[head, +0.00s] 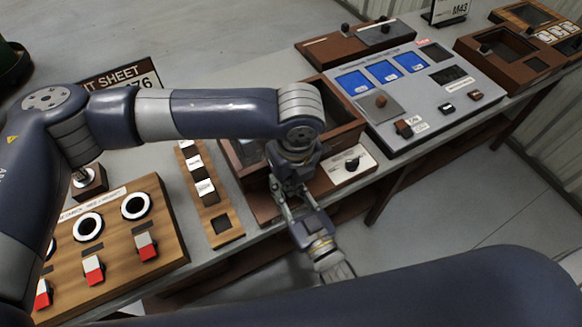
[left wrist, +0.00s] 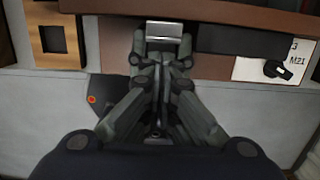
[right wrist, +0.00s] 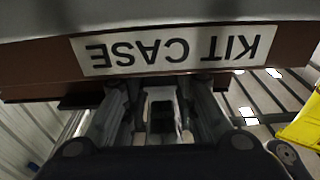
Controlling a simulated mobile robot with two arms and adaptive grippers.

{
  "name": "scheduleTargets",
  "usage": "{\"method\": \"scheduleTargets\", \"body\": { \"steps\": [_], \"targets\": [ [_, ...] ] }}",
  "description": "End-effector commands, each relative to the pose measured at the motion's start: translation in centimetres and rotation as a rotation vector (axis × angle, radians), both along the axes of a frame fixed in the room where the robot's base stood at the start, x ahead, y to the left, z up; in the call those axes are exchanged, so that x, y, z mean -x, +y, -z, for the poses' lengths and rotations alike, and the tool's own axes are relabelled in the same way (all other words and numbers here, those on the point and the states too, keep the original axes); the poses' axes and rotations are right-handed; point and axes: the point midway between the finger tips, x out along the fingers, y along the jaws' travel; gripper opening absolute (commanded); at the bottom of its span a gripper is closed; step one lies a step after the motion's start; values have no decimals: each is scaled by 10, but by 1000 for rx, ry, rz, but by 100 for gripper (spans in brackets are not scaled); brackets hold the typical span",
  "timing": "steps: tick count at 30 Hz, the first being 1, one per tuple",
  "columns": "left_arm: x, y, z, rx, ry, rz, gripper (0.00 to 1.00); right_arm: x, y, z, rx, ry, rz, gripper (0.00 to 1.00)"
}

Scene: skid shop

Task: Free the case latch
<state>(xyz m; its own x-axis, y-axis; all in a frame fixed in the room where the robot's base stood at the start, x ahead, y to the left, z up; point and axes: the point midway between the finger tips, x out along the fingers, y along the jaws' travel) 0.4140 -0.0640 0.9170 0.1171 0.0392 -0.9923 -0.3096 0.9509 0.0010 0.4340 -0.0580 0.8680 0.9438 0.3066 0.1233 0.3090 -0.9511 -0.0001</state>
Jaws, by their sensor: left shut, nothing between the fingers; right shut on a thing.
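The brown kit case (head: 335,142) stands at the bench's front edge, partly behind my left arm. Its KIT CASE label (right wrist: 172,50) appears upside down in the right wrist view. My right gripper (head: 290,208) reaches in from the front and is shut. A pale piece with a dark square (right wrist: 161,98), apparently the case latch, lies between its fingers by the label. My left gripper (head: 284,188) points down close above the right one, shut and empty. A silver block (left wrist: 164,36) shows just beyond its fingertips in the left wrist view. The latch is hidden in the head view.
Left of the case are a wooden strip with switches (head: 222,226) and a wooden panel with round rings (head: 115,240). Right are a white M21 knob plate (head: 340,172) and a grey console (head: 440,98). Open floor (head: 465,200) lies before the bench.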

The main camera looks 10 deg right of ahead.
Motion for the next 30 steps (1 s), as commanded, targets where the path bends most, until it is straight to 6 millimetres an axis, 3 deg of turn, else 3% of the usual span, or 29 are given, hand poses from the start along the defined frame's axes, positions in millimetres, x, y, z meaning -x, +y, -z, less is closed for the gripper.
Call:
{"method": "scheduleTargets", "body": {
  "steps": [6,29,30],
  "targets": [
    [-2,0,16,0,1,1,0,0,0,-1,0,-1,1,0],
    [2,0,32,-1,6,1,0,0,1,-1,1,-4,-2,0],
    [3,0,32,-1,7,1,0,0,1,-1,1,-5,-2,29]
  ]
}}
